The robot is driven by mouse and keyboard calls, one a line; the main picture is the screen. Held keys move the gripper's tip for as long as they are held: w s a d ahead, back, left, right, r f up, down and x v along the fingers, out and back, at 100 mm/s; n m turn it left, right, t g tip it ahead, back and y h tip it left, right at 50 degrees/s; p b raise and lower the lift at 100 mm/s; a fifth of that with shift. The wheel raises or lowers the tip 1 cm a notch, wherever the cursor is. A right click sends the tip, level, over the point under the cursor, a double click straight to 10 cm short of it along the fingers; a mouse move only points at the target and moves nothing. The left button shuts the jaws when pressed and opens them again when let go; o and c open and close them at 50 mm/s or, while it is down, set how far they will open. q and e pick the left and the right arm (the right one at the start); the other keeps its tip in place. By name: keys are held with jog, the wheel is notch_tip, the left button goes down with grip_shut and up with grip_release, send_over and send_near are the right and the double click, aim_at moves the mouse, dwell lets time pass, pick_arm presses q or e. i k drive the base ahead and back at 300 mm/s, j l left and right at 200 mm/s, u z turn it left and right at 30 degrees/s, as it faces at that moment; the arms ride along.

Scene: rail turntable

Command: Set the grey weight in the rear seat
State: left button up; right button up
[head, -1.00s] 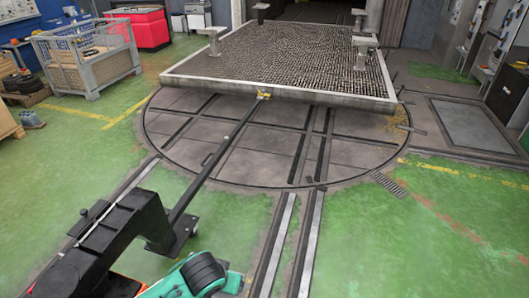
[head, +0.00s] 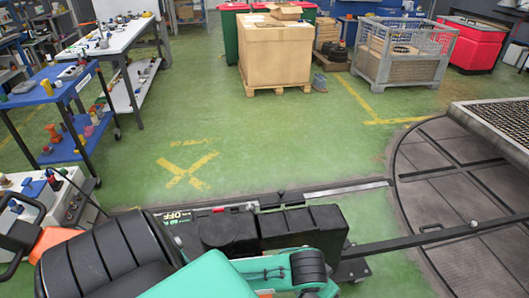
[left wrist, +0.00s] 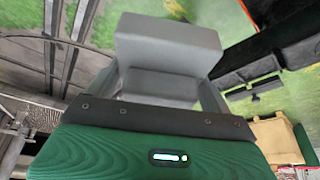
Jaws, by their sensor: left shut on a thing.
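The grey weight (left wrist: 168,45), a plain stepped grey block, fills the upper middle of the left wrist view. My left gripper (left wrist: 160,92) is shut on it; the weight hides most of the fingers. In the head view a long black machine (head: 300,228) with a round-topped part stands at the bottom centre, partly behind my teal and black arm. I cannot tell which part of it is the rear seat. The grey weight is not visible in the head view. My right gripper is not in view.
A black bar (head: 430,238) runs right from the machine over the turntable (head: 410,190). A blue trolley (head: 60,90) and a white workbench (head: 110,40) stand at left. A boxed pallet (head: 278,55) and a mesh crate (head: 400,60) stand behind. Green floor between is clear.

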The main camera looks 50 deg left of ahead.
aim_at(273, 223)
jog(key=i+u, duration=0.75)
jog(key=i+l+u, duration=0.1)
jog(key=i+u, duration=0.15)
jog(key=u, duration=0.15)
